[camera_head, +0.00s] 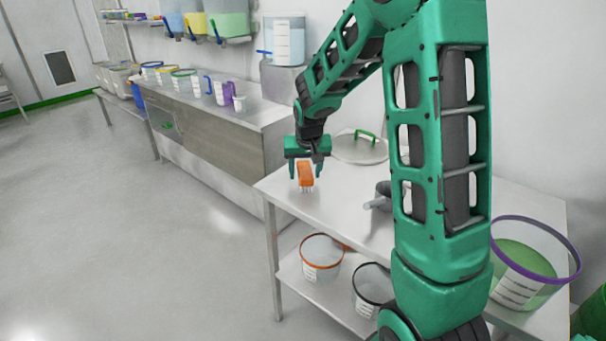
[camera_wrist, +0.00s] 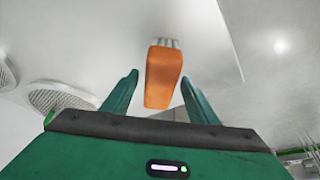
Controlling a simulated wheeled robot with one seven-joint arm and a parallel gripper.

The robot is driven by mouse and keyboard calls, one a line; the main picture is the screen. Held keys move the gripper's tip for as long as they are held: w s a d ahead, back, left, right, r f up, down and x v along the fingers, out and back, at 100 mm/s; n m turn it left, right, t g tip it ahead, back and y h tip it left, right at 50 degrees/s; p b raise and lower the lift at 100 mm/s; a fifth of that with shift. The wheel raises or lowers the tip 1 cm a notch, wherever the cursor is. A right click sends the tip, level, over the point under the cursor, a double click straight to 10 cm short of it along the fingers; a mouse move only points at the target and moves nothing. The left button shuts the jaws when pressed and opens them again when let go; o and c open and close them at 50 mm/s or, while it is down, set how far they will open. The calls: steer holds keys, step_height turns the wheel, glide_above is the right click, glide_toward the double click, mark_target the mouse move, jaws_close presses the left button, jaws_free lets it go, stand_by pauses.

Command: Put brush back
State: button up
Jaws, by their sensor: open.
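An orange brush (camera_head: 305,174) with pale bristles is at the front left corner of the steel table (camera_head: 343,200), its bristles toward the table top. My gripper (camera_head: 306,173) is above and around it, with the fingers pointing down. In the wrist view the brush (camera_wrist: 163,78) shows between the two green fingers (camera_wrist: 160,95), with a gap on each side. My gripper is open and does not hold the brush. I cannot tell whether the bristles touch the table.
A round lid with a green handle (camera_head: 360,147) lies behind the brush, and a grey scoop-like object (camera_head: 378,197) lies to its right. Buckets (camera_head: 322,257) stand on the lower shelf. A purple-rimmed bucket (camera_head: 524,265) stands at right. Floor is clear at left.

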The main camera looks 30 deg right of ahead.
steer(key=v, duration=1.2)
steer(key=s+d+f+m+g+y, duration=0.1)
steer(key=s+g, duration=0.1)
steer(key=s, duration=1.5)
steer(key=s+d+f+g+y, duration=0.1)
steer(key=s+f+g, duration=0.1)
steer(key=s, duration=1.6)
steer(key=shift+s+d+m, duration=0.2)
steer(key=shift+d+m, duration=0.2)
steer(key=shift+w+f, duration=0.15)
